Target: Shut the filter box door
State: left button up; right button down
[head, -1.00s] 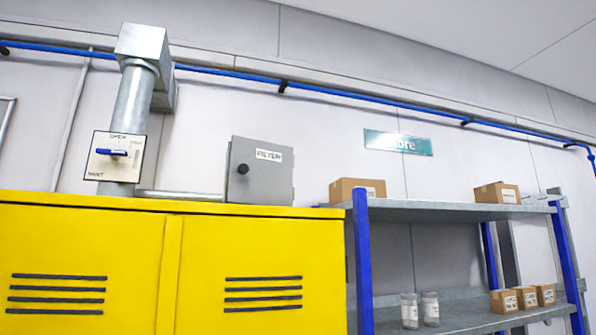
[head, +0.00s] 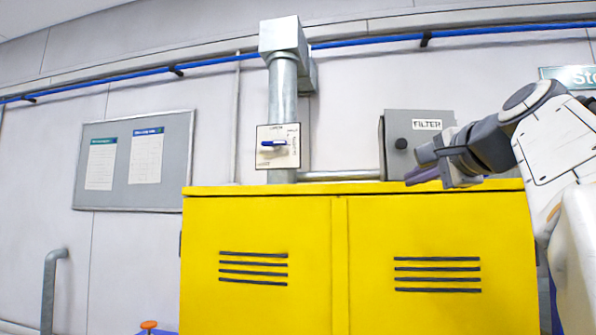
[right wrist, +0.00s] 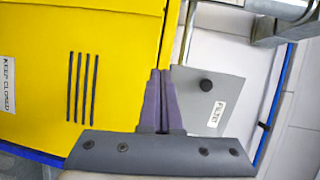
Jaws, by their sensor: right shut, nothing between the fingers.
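The grey filter box (head: 440,155) sits above the yellow cabinet against the wall. Its door (head: 400,122) faces me, with a black knob and a FILTER label. A thin darker strip shows along the door's left edge; I cannot tell how far it stands from the frame. My right gripper (head: 418,176) is in front of the box's lower part, fingers pointing left, shut and empty. In the right wrist view the closed purple fingers (right wrist: 160,76) are left of the door (right wrist: 222,78) and its knob. Contact is not clear. My left gripper is not in view.
The yellow cabinet (head: 265,220) fills the lower middle, its top edge just below the gripper. A duct (head: 283,90) with a blue-handled switch plate (head: 278,146) rises left of the box. A notice board (head: 133,190) hangs at left.

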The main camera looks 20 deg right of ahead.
jog(key=s+d+r+m+t+h, duration=0.1)
jog(key=s+d+r+m+h, duration=0.15)
jog(key=s+r, duration=0.4)
jog(key=p, duration=0.7)
send_near(405, 144)
jog(key=shift+h, duration=0.25)
jog(key=x, duration=0.6)
jog(key=shift+a, duration=0.3)
jog(key=shift+w+d+f, duration=0.1)
jog(key=shift+w, duration=0.4)
jog(key=shift+d, duration=0.15)
